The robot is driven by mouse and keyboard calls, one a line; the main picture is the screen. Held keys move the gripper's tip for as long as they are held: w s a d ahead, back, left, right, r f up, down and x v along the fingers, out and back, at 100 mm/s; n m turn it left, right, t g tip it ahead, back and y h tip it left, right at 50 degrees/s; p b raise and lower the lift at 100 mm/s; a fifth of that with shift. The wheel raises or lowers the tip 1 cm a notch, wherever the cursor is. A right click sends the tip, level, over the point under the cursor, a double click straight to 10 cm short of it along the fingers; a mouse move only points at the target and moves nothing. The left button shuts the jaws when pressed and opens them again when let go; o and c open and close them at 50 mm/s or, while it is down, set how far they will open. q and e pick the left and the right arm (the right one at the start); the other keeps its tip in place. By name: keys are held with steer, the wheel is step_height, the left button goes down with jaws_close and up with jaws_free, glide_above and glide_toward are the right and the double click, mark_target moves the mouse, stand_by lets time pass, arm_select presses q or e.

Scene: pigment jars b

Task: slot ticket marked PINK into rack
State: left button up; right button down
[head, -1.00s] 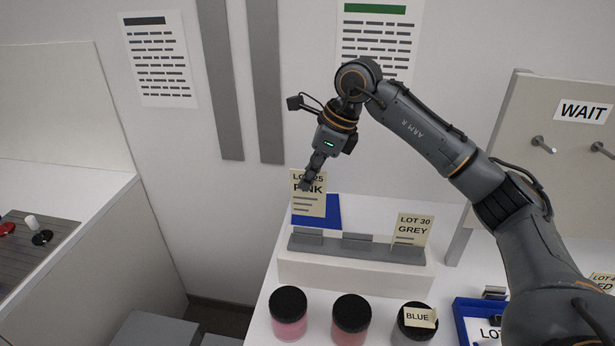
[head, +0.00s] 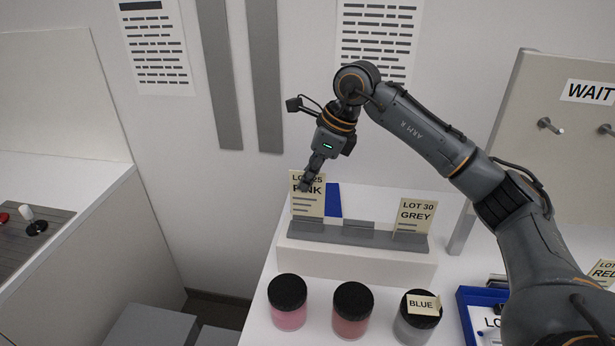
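The ticket marked LOT 25 PINK (head: 308,207) stands upright at the left end of the grey rack (head: 358,236). Its lower edge meets the rack's left slot; I cannot tell how deep it sits. My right gripper (head: 305,186) is at the ticket's top edge, its fingers covering part of the lettering. The fingers look close together on the ticket. A ticket marked LOT 30 GREY (head: 414,216) stands in the rack's right slot. The middle slot is empty. My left gripper is out of view.
The rack sits on a white block. In front stand a pink jar (head: 288,302), a reddish jar (head: 352,310) and a grey jar (head: 417,318) with a BLUE label on it. A blue tray (head: 466,310) is at right, below a WAIT board (head: 530,90).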

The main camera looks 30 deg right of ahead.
steer(key=shift+f, duration=0.1)
steer(key=b, duration=0.3)
glide_above(307, 216)
steer(key=shift+d+f, duration=0.1)
steer(key=shift+f, duration=1.95)
steer(key=shift+w+r, duration=0.1)
steer(key=c, duration=1.4)
jaws_free()
steer(key=shift+c, duration=0.2)
steer(key=shift+r, duration=0.15)
steer(key=shift+r+p, duration=2.15)
steer(key=shift+r, duration=0.75)
